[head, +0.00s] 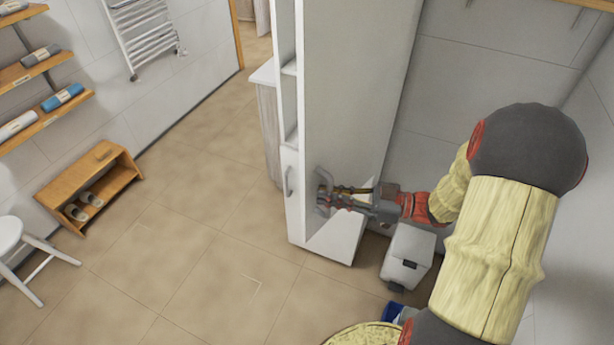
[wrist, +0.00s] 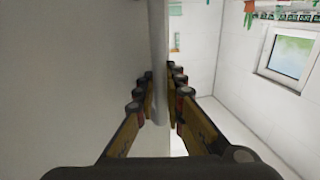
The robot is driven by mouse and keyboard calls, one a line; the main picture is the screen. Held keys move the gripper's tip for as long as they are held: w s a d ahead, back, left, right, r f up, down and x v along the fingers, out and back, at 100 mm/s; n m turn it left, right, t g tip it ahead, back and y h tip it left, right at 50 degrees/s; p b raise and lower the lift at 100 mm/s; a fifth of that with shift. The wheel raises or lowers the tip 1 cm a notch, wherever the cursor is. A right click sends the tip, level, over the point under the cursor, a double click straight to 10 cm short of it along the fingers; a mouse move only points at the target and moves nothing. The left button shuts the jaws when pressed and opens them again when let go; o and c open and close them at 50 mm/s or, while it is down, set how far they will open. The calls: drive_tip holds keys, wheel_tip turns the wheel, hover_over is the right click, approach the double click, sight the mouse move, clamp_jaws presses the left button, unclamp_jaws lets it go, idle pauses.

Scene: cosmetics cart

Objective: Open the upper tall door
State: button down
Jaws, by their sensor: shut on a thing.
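The upper tall door (head: 355,75) is a tall white-grey panel on a white cabinet in the head view. It fills the left side of the wrist view (wrist: 70,70). Its handle, a slim vertical bar (wrist: 158,50), runs between my fingers in the wrist view. My gripper (head: 328,194) is at the lower part of the door in the head view, shut on this bar. My fingers (wrist: 160,98) lie on both sides of it. The handle's grasped part is mostly hidden. I cannot tell exactly how far the door stands open.
Open shelves (head: 288,85) and a lower front with a handle (head: 289,182) are on the cabinet's left side. A small white bin (head: 408,256) stands close on its right. A wooden shoe bench (head: 92,184) and white stool (head: 25,250) are far left. The tiled floor between is clear.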

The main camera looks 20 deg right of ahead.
drive_tip(key=s+a+p+v, duration=0.1)
drive_tip(key=s+p+v, duration=0.1)
drive_tip(key=v, duration=0.9)
drive_tip(key=shift+s+p, duration=0.3)
drive_tip(key=shift+p, duration=0.45)
drive_tip(key=c, duration=2.2)
unclamp_jaws()
drive_tip(key=shift+o, duration=0.2)
drive_tip(key=shift+d, duration=0.1)
drive_tip(key=v, duration=1.2)
drive_tip(key=shift+f, duration=0.1)
